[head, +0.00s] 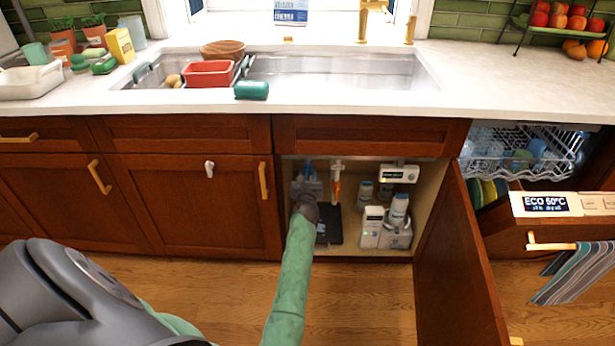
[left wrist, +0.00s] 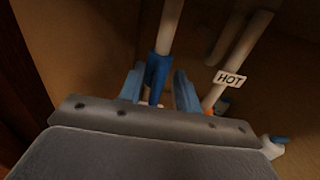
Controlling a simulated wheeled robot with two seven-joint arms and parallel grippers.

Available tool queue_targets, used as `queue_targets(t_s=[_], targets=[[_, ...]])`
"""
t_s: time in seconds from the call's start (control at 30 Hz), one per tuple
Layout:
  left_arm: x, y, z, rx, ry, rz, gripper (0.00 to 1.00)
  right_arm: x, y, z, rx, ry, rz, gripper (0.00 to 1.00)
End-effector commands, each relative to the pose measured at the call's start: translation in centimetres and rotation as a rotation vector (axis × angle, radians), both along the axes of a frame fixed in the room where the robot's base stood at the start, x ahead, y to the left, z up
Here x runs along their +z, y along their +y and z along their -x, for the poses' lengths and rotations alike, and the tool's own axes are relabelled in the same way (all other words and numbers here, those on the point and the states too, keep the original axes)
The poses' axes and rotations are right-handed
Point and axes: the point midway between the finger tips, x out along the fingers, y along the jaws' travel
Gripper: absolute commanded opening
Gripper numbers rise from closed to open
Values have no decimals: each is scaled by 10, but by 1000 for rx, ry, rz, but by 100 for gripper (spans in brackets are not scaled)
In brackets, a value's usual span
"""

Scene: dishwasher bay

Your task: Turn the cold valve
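The cold valve shows in the left wrist view as a blue handle (left wrist: 155,80) on a pale vertical pipe. In the head view its pipe, with a blue part (head: 308,167), is at the back left of the open cabinet under the sink. My left gripper (head: 308,187) reaches into this cabinet. In the left wrist view its two blue-grey fingers (left wrist: 158,92) stand apart, one on each side of the blue handle. Small gaps seem to show beside it; firm contact cannot be made out. My right gripper is not in view.
A pipe with a HOT label (left wrist: 230,79) stands just right of the fingers; its orange valve (head: 336,190) shows in the head view. Bottles (head: 398,208) and a white device (head: 371,226) fill the cabinet's right side. The open cabinet door (head: 455,270) bounds the right.

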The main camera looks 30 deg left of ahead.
Motion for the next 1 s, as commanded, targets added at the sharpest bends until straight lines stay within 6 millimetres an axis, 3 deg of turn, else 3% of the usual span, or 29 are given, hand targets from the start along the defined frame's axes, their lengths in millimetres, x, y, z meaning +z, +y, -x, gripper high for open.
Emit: queue_targets(t_s=[0.13, 0.3, 0.7, 1.0], targets=[[0, 0, 0, 0, 0, 0, 34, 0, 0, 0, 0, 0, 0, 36], [0, 0, 0, 0, 0, 0, 0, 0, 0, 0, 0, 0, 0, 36], [-1, -1, 0, 0, 15, -21, 0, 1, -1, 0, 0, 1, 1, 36], [-1, -4, -1, -2, 105, -163, 0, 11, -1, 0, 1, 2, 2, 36]])
